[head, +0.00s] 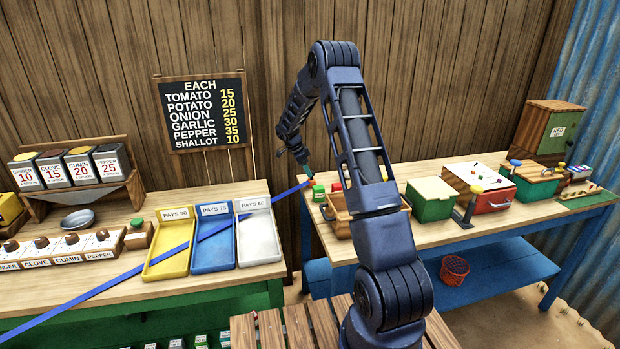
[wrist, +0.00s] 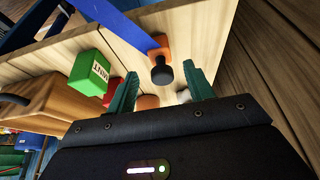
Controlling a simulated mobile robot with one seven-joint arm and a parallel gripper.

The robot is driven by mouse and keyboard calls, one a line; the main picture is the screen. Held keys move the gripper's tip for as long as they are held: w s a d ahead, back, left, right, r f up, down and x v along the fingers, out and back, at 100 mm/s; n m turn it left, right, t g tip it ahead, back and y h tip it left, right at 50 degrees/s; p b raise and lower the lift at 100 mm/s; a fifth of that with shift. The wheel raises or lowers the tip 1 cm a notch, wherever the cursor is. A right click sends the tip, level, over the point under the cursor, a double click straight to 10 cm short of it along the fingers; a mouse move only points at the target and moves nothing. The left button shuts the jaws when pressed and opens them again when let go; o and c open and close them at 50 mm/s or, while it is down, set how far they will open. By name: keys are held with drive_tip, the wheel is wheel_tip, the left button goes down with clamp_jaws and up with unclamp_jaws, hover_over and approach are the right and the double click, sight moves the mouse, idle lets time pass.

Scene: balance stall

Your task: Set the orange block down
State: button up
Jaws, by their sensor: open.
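The orange block (wrist: 157,50), with a dark knob (wrist: 161,74), shows in the wrist view on the light wooden table, at the end of a blue strip (wrist: 120,22). My gripper (wrist: 163,74) is open. In the picture the knob lies between its two green fingertips, with a gap on both sides; nothing is clamped. In the head view my gripper (head: 308,172) hangs low over the left end of the right-hand table, and the block cannot be clearly told there.
A green labelled block (wrist: 88,73) and a wooden tray (wrist: 45,105) stand left of my gripper in the wrist view. In the head view, the blue strip (head: 120,281) crosses the yellow, blue and white trays. A green box (head: 430,200) stands farther right.

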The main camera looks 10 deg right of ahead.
drive_tip(key=s+r+n, duration=0.2)
drive_tip(key=s+r, duration=0.2)
drive_tip(key=r, duration=0.4)
drive_tip(key=s+r+n, duration=0.1)
drive_tip(key=s+r, duration=0.4)
drive_tip(key=r, duration=0.4)
drive_tip(key=s+r+n+t+y, duration=0.2)
drive_tip(key=s+r+n, duration=0.3)
drive_tip(key=s+r, duration=0.7)
drive_tip(key=s+f+n+t+y, duration=0.1)
drive_tip(key=s+n, duration=0.9)
drive_tip(key=s, duration=2.2)
drive_tip(key=shift+d+f+t+y, duration=0.15)
drive_tip(key=shift+d+t+y, duration=0.15)
drive_tip(key=shift+t+y, duration=0.45)
